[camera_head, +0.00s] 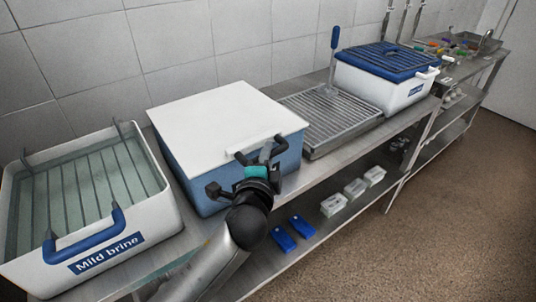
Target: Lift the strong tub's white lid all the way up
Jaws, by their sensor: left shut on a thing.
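The white lid (222,118) lies flat on a blue tub (198,190) in the middle of the steel bench. The tub's front label is mostly hidden behind my gripper, so its name cannot be read. A dark bar handle (272,140) with light ends sits at the lid's front edge. My left gripper (256,162) is at this handle, shut on it. The lid looks closed, with no clear gap along its visible edges. My right gripper is not in view.
A white "Mild brine" tub (165,215) holding a wire basket with a blue handle stands at left. A drain rack (335,118) and a white tub with a blue lid (388,60) stand to the right. The tiled wall (170,45) is close behind. Small containers sit on the lower shelf.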

